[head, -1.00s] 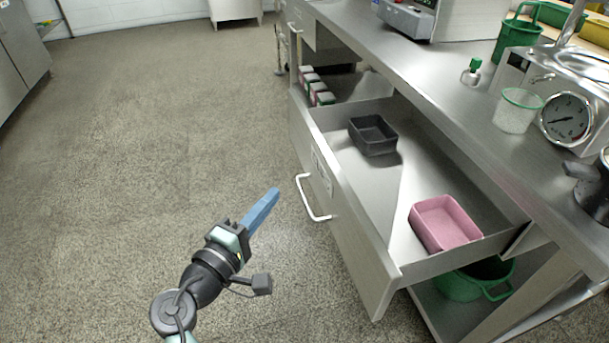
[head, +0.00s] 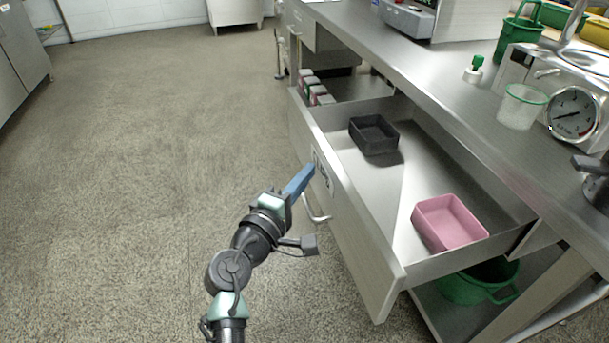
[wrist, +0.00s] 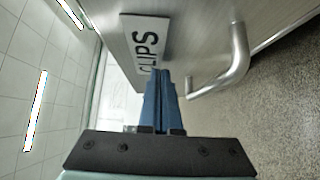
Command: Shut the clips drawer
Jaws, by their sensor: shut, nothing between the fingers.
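The clips drawer (head: 352,232) is pulled well out from under the steel bench. Its front carries a label that reads CLIPS in the wrist view (wrist: 146,48) and a pale bar handle (head: 316,212), which also shows in the wrist view (wrist: 232,66). Inside the drawer are a dark grey tray (head: 374,135) at the far end and a pink tray (head: 449,222) at the near end. My gripper (head: 309,172) is shut and empty, its blue fingers at the drawer front by the label and beside the handle. I cannot tell whether the fingertips touch the front.
The steel benchtop (head: 432,88) above holds a pressure gauge (head: 573,114), a clear cup (head: 521,107) and a green jug (head: 517,38). A green bucket (head: 478,284) stands on the shelf below. The speckled floor (head: 150,180) to the left is clear.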

